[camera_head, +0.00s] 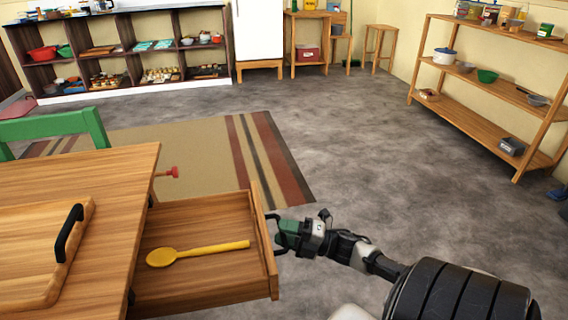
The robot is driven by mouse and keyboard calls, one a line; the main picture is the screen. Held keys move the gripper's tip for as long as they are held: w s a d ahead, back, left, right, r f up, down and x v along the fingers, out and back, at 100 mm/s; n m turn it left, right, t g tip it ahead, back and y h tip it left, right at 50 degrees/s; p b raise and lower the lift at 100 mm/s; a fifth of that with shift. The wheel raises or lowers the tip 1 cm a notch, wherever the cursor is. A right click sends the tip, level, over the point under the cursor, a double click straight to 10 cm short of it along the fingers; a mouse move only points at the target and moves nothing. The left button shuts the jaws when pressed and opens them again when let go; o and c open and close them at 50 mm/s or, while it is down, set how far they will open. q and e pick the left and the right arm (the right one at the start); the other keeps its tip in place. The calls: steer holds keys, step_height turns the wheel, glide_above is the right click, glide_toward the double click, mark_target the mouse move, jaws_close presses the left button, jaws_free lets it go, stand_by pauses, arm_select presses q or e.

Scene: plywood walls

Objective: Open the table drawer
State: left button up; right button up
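The wooden table (110,180) stands at the lower left. Its drawer (190,212) is pulled well out toward the right, and a yellow spoon (198,253) lies inside it. My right gripper (277,232) is at the outer face of the drawer front, where the handle would be. Its dark fingers are close to or around a handle that is mostly hidden, so I cannot tell whether they are closed on it. My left gripper does not show.
A tray with a black handle (68,233) lies on the table. A red knob (168,172) sticks out beyond the table's far edge. A green chair (55,127) stands behind the table. The grey floor (370,150) to the right is clear up to a wooden shelf (480,119).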

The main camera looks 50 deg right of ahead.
steer(key=v, duration=1)
steer(key=shift+s+d+p, duration=0.2)
steer(key=shift+s+p, duration=0.05)
steer(key=shift+p, duration=0.15)
steer(key=shift+f, duration=0.15)
